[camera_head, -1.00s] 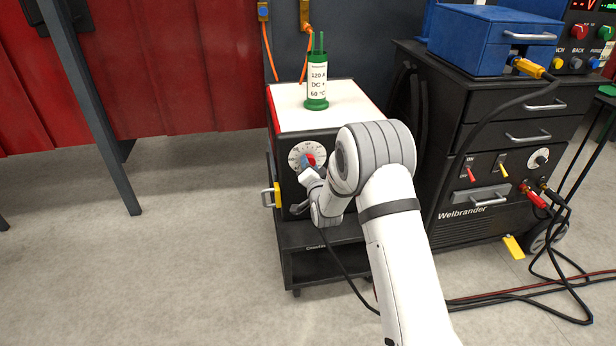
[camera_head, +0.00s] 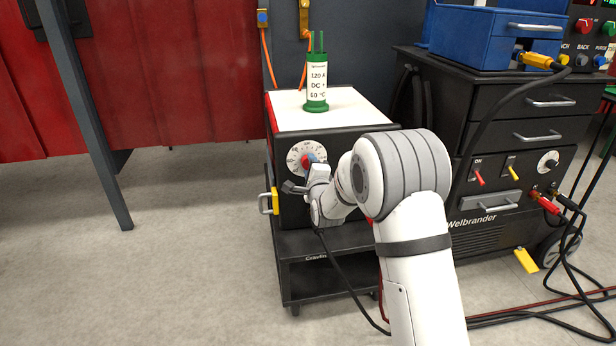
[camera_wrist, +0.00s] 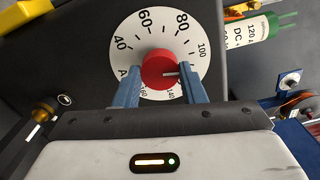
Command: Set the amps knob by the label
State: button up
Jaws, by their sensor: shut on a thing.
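The red amps knob (camera_wrist: 160,70) sits on a round white dial (camera_wrist: 146,32) numbered from 40 upward, on the front of a dark machine. My gripper (camera_wrist: 161,70) has its two blue fingers on either side of the knob, shut on it. The right finger hides the scale there. The label (camera_head: 317,86) on a green tube on the machine reads 120 A, DC+, 60 °C. The tube (camera_wrist: 262,28) also shows in the wrist view.
The machine's white top (camera_head: 345,108) carries the tube. A yellow-handled fitting (camera_head: 274,200) sticks out at its left side. A dark welder cabinet (camera_head: 475,140) with a blue box (camera_head: 490,40) stands to the right. Cables lie on the floor there. Floor at left is open.

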jog(key=shift+f+m+b, duration=0.15)
jog(key=shift+m+b, duration=1.9)
jog(key=shift+m, duration=1.15)
jog(key=o, duration=1)
jog(key=p+v, duration=0.2)
jog(key=v, duration=0.5)
jog(key=shift+s, duration=0.4)
jog(key=shift+d, duration=0.15)
